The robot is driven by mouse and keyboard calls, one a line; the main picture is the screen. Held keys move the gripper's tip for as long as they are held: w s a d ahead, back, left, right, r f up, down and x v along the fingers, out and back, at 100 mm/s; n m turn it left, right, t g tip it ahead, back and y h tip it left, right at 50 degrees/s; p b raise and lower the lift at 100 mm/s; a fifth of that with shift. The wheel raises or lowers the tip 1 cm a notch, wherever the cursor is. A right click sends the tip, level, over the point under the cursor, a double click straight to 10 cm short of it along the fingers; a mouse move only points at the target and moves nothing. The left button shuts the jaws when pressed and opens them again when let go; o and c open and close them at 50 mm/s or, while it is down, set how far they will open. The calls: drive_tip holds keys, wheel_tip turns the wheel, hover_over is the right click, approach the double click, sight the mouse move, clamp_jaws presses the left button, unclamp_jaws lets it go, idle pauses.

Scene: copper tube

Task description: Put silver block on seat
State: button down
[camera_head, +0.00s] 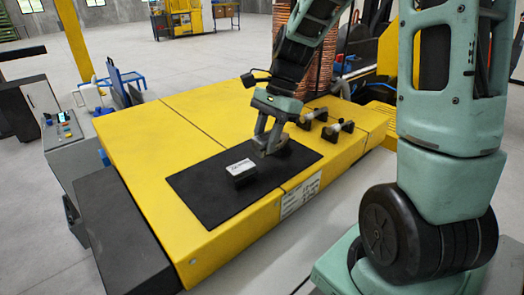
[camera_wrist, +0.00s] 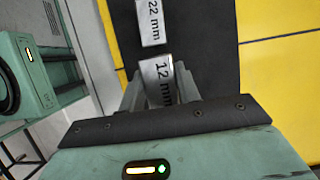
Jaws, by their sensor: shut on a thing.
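My gripper (camera_head: 270,143) is low over the right part of the black mat (camera_head: 205,188). In the wrist view its fingers (camera_wrist: 158,84) are shut on a silver block marked "12 mm" (camera_wrist: 156,70). In the head view the fingers largely hide this block, and I cannot tell whether it touches the mat. A second silver block, marked "22 mm" (camera_wrist: 151,22), lies on the mat and is not held. It also shows in the head view (camera_head: 241,172), left of my gripper. No part is clearly recognisable as the seat.
Two small black fixtures with silver bars, one behind (camera_head: 313,116) and one in front (camera_head: 338,129), stand on the yellow machine top (camera_head: 140,140) right of the mat. A control panel (camera_head: 66,130) is at the left. The yellow top left of the mat is clear.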

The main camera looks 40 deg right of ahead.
sight(266, 155)
drive_tip(key=shift+f+p, duration=0.5)
drive_tip(key=shift+f, duration=1.75)
drive_tip(key=shift+f, duration=0.1)
drive_tip(key=c, duration=1)
unclamp_jaws()
